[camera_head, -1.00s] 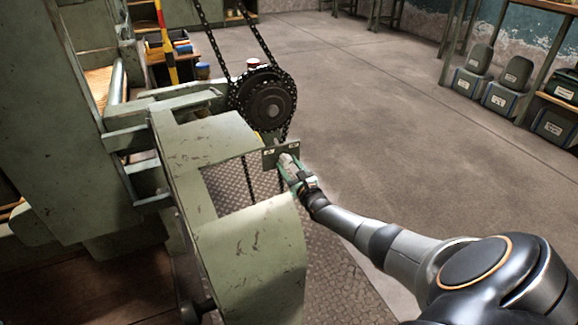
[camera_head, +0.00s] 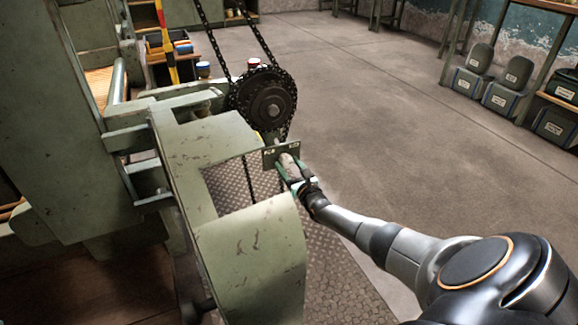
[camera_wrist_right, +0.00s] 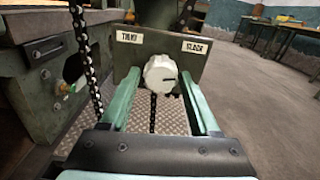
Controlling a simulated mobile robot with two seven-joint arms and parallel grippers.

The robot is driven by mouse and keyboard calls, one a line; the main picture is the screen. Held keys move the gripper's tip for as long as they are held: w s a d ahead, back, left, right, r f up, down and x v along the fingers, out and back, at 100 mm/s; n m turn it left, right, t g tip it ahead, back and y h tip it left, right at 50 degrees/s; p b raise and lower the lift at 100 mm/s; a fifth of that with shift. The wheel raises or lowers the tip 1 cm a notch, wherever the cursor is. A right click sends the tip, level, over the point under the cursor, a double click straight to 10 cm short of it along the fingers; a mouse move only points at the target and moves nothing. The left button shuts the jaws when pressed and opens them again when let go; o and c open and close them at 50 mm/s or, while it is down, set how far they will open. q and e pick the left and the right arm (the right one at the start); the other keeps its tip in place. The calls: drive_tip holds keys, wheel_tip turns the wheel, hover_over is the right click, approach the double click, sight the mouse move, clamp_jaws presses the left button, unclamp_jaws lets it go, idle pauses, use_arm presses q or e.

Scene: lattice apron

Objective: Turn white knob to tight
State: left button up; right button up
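The plate (camera_head: 268,158) also shows in the head view at the machine's edge below the sprocket. My right gripper (camera_wrist_right: 162,82) is open in the wrist view, its two green fingers on either side of the knob with gaps visible. It shows in the head view (camera_head: 288,168) in front of the plate. My left gripper is not in view.
A chain (camera_wrist_right: 85,60) hangs left of the fingers in the wrist view. The sprocket (camera_head: 265,98) with its chain is above the plate. The green machine frame (camera_head: 250,250) lies left of my right arm. The floor to the right is open.

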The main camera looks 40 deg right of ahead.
drive_tip(key=shift+o, duration=1.2)
drive_tip(key=shift+s+a+r+p, duration=0.15)
drive_tip(key=shift+s+a+p, duration=0.05)
drive_tip(key=shift+s+p, duration=0.4)
use_arm(q)
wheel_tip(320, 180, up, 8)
drive_tip(key=p, duration=0.6)
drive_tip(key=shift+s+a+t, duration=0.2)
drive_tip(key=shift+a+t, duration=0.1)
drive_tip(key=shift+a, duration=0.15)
use_arm(e)
drive_tip(key=v, duration=1.1)
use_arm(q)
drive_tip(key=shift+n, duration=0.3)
use_arm(e)
drive_tip(key=shift+s+a, duration=0.1)
